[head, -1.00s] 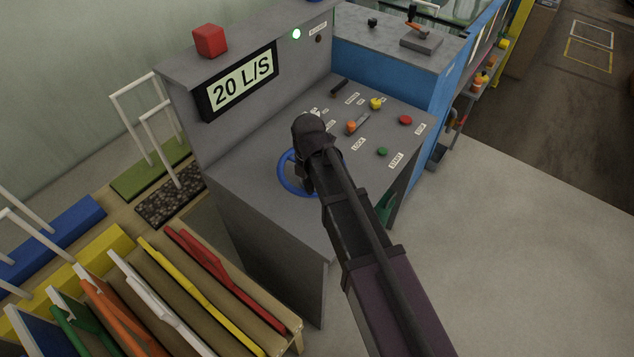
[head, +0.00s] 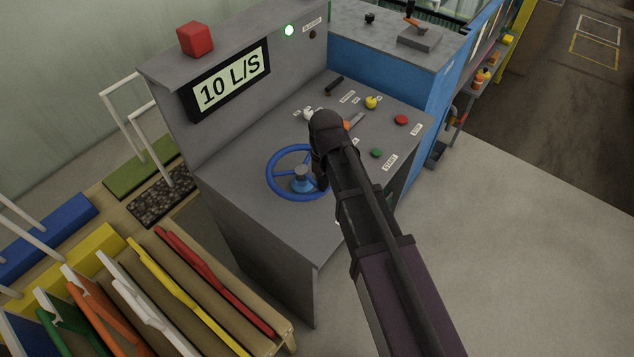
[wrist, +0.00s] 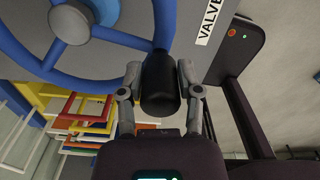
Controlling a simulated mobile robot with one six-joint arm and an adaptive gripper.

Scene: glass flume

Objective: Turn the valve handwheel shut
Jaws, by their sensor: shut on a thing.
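The blue valve handwheel (head: 272,178) lies on the grey console top, its left side clear and its right edge partly behind my arm. It also shows at the top left of the wrist view (wrist: 110,35). A black knob (wrist: 160,85) stands on its rim. My gripper (wrist: 159,72) is shut on this knob, one finger on each side. In the head view my arm hides most of the gripper at the wheel's right edge. The console display (head: 231,81) reads 10 L/S. A label beginning "VALVE" (wrist: 210,24) is next to the wheel in the wrist view.
Red (head: 401,120), yellow (head: 371,102) and green (head: 377,153) controls sit on the console to the right of my arm. Coloured boards (head: 210,275) stand in a rack at the lower left. Open floor (head: 510,240) lies to the right.

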